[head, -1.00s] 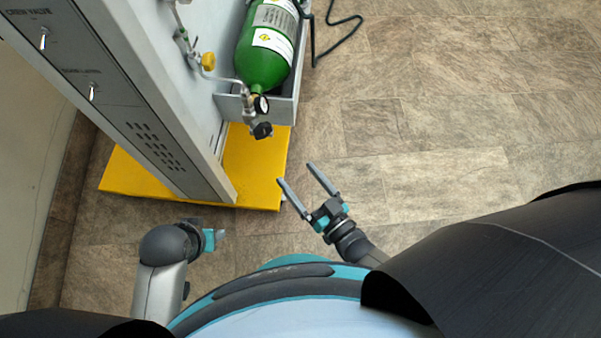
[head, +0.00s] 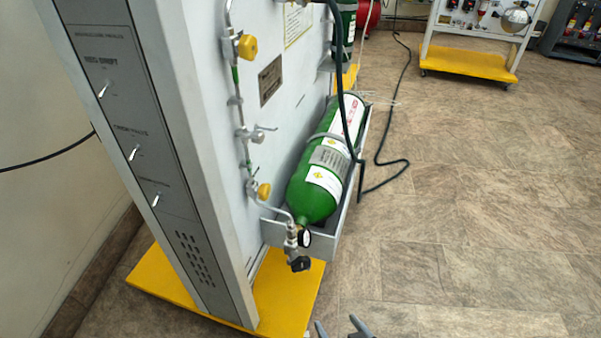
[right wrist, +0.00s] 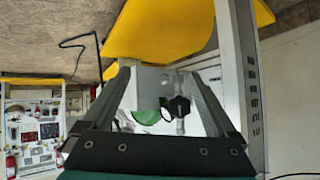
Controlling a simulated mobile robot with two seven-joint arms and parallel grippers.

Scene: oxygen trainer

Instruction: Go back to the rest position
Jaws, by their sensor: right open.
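My right gripper (head: 342,327) shows only by its fingertips at the bottom edge of the head view, with a gap between them. In the right wrist view my right gripper (right wrist: 172,72) has its two fingers spread apart and nothing held between them. Beyond the fingers, apart from them, are a black valve knob (right wrist: 179,106) and part of a green cylinder (right wrist: 147,117). My left gripper is outside both current views.
The grey trainer panel (head: 285,120) stands on a yellow base (head: 290,297) at the left. A green cylinder (head: 314,196) lies in its tray, with a black knob (head: 299,264) at its front end. A black hose (head: 408,162) lies on the floor. Open floor is at right.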

